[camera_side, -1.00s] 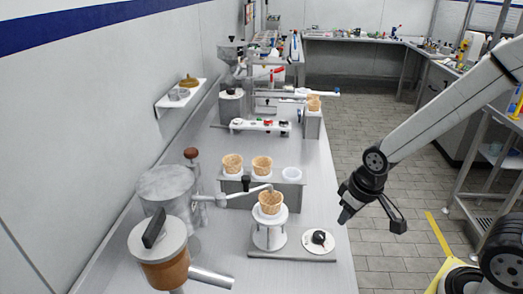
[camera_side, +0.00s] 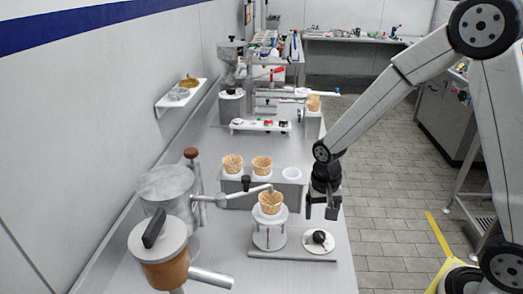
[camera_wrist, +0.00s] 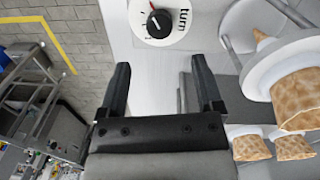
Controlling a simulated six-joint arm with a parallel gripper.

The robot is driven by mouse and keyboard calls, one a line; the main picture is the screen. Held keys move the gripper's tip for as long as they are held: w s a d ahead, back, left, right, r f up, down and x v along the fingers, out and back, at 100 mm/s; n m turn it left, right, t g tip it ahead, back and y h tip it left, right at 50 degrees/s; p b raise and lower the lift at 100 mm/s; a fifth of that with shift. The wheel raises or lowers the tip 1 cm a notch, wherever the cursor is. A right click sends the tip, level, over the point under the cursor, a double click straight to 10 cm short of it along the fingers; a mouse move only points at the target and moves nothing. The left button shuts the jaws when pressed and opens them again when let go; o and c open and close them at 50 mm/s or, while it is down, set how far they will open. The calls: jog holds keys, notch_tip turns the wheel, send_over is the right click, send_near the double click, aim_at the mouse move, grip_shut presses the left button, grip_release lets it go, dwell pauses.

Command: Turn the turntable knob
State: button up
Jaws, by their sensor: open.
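The turntable knob (camera_side: 319,237) is a black knob on a round white dial, on the grey base plate at the front right of the bench. In the wrist view the knob (camera_wrist: 159,23) shows at the top with a red mark and the word "turn" beside it. My gripper (camera_side: 322,216) hangs above the bench, just behind and above the dial, apart from it. In the wrist view my gripper (camera_wrist: 161,90) has its two black fingers spread, with nothing between them. A waffle cone (camera_side: 270,203) sits upright in the white turntable stand (camera_side: 269,237), left of the knob.
A holder (camera_side: 262,196) with two waffle cones and an empty white cup stands behind the turntable. A metal arm (camera_side: 230,196) reaches from the left to the cone. A brown-sided canister (camera_side: 163,270) stands at the front left. Floor (camera_side: 385,235) is open on the right.

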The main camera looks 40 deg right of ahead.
aim_at(319, 234)
jog(key=shift+s+d+f, duration=0.1)
jog(key=shift+f, duration=3.8)
grip_shut()
